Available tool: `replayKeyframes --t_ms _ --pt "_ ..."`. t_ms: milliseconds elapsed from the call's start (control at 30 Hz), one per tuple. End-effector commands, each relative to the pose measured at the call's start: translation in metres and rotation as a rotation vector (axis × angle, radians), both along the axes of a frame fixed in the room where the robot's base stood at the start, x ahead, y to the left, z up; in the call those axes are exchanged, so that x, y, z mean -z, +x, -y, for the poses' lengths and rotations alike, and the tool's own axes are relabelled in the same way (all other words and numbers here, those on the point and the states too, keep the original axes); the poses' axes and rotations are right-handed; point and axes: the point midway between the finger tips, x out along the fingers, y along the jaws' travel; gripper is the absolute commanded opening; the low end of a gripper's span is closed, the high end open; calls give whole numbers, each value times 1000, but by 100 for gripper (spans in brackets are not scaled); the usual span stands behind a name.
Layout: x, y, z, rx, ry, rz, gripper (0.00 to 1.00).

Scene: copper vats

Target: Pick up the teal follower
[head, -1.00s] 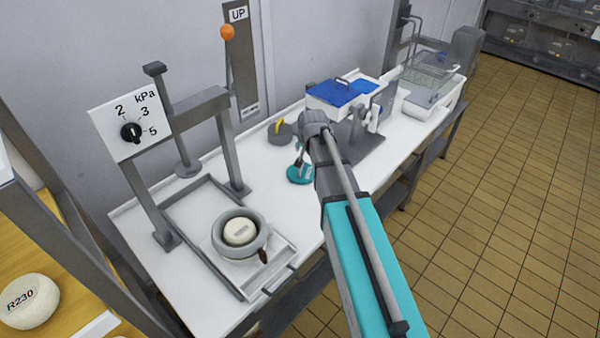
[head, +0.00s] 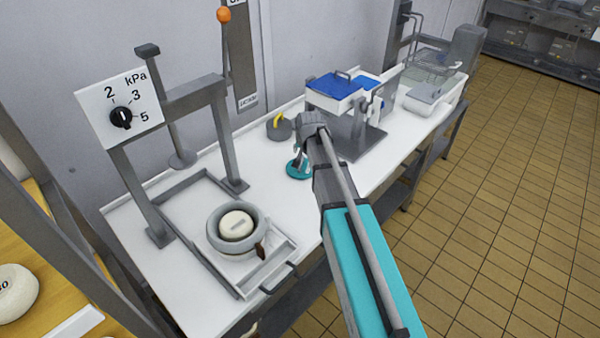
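The teal follower (head: 297,168) is a small round teal disc on the white bench, right of the press frame. My arm reaches over the bench from the lower right. My gripper (head: 303,153) points down at the follower, just above or at it. The wrist covers part of the gripper, and its fingers are small and blend with the follower's top. I cannot tell whether they touch it or how far apart they are.
A press frame with a kPa dial (head: 121,117) stands at the left. A grey mould (head: 214,228) holding a pale cheese sits in front of it. A grey weight with a yellow handle (head: 279,128) and a blue-topped box (head: 335,88) stand behind the follower.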

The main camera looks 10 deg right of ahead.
Motion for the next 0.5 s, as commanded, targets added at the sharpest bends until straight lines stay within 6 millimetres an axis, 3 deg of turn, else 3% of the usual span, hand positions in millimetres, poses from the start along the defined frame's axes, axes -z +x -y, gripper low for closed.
replayKeyframes --t_ms 200,500 --pt "17 7 0 0 0 0 60" --pt "19 9 -1 -1 0 0 60"
